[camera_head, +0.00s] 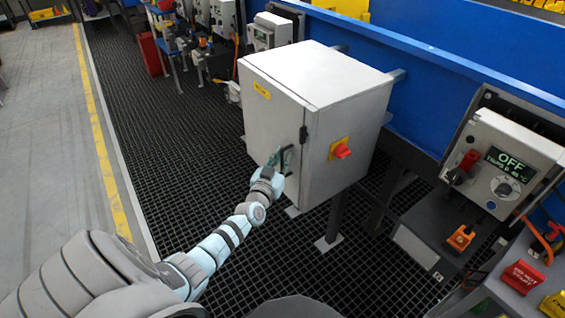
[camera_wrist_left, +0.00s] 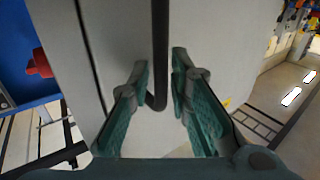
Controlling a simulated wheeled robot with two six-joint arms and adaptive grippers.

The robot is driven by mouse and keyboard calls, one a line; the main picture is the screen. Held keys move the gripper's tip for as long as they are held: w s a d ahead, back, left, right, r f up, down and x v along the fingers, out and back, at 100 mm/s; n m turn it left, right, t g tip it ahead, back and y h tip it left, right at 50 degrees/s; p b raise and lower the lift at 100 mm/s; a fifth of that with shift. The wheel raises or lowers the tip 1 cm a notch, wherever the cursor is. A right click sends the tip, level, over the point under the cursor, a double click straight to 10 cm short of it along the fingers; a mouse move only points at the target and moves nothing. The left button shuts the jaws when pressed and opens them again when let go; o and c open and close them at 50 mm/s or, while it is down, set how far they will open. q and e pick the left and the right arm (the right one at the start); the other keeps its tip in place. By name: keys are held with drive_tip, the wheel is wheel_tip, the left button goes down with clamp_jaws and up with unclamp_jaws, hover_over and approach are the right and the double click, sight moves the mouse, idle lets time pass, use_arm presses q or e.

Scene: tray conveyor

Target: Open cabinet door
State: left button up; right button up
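The cabinet (camera_head: 335,75) is a pale grey box beside the blue beam, with a red knob on a yellow plate (camera_head: 341,150) on its right side. Its door (camera_head: 262,115) faces left and looks shut. A dark upright handle (camera_head: 303,134) sits near the door's right edge. My left gripper (camera_head: 284,157) is at the lower end of this handle. In the left wrist view the black handle (camera_wrist_left: 160,45) stands between the two parted green fingers, with gaps on both sides. My right gripper is not in view.
A grey control box reading "OFF" (camera_head: 517,160) stands on the right, with a red "DO NOT START" tag (camera_head: 522,277) below it. Other small devices line the beam behind the cabinet. The dark grating floor (camera_head: 165,150) left of the door is clear.

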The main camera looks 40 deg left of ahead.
use_arm(q)
drive_tip(key=shift+w, duration=0.1)
clamp_jaws()
idle(0.3)
